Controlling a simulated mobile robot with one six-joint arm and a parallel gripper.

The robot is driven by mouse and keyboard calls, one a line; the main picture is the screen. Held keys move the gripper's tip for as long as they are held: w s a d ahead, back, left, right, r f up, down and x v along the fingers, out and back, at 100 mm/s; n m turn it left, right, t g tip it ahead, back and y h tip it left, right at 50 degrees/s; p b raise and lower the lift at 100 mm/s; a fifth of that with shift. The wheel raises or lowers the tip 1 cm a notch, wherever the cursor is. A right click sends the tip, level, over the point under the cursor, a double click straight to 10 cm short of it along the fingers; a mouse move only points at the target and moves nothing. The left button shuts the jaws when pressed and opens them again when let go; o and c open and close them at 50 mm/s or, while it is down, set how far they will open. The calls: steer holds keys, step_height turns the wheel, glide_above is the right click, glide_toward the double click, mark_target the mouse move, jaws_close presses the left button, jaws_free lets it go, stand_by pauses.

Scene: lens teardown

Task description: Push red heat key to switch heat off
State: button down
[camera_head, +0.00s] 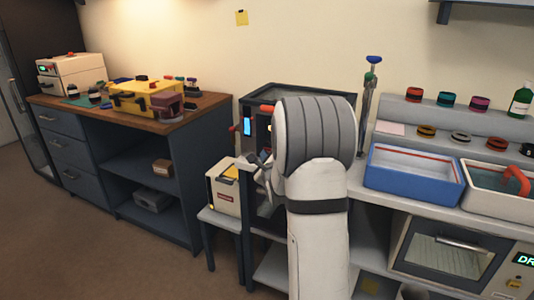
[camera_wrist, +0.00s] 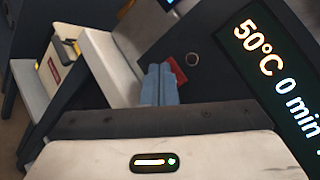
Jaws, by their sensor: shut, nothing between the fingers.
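The red heat key (camera_wrist: 178,71) shows in the wrist view as a small red patch on the dark front of a heating unit (camera_wrist: 208,42). My gripper (camera_wrist: 160,70) is shut and empty. Its blue-grey fingers are just left of the red key and cover part of it. I cannot tell whether they touch it. The unit's display (camera_wrist: 275,75) reads 50°C and 0 min. In the head view the dark-framed unit (camera_head: 287,90) stands behind my arm, which hides most of its front.
A white box with a yellow label (camera_head: 223,188) stands on a low stand at the unit's left. A blue tray (camera_head: 413,192) and a white basin (camera_head: 497,211) are to its right. A wooden-topped bench (camera_head: 205,104) stands at the left.

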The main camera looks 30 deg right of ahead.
steer(key=shift+s+a+b, duration=0.3)
steer(key=shift+s+a, duration=0.15)
steer(key=shift+a, duration=0.15)
steer(key=s+a+b, duration=0.1)
steer(key=a, duration=0.1)
steer(key=s+a+b, duration=0.1)
steer(key=s+a, duration=0.1)
stand_by(0.3)
stand_by(0.4)
